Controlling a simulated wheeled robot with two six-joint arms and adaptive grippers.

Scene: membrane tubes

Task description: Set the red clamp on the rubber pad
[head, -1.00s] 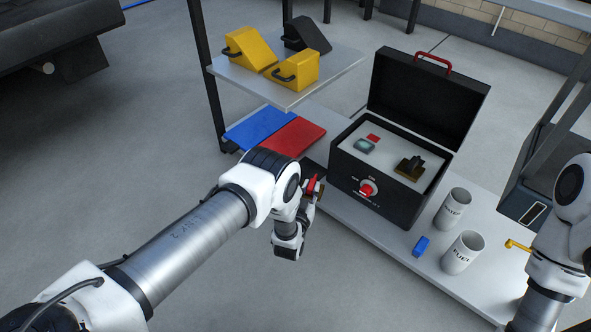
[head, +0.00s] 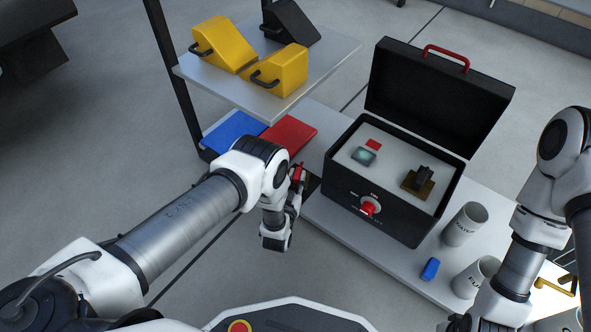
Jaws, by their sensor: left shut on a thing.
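The red clamp (head: 297,173) is in my left gripper (head: 299,184), which is shut on it just left of the black case, by the bench's near edge. The gripper and wrist hide part of the clamp. A flat red pad (head: 290,134) and a flat blue pad (head: 234,133) lie side by side on the bench's left end, beyond my left wrist. I cannot tell which of these is the rubber pad. My right arm comes down at the right; its gripper is out of view.
The open black case (head: 345,195) has a red knob in front and its lid up. Two cups (head: 465,226) (head: 472,279), a blue block (head: 430,269) and a yellow item (head: 557,287) are to its right. An upper shelf (head: 322,75) with yellow and black wedges overhangs the pads.

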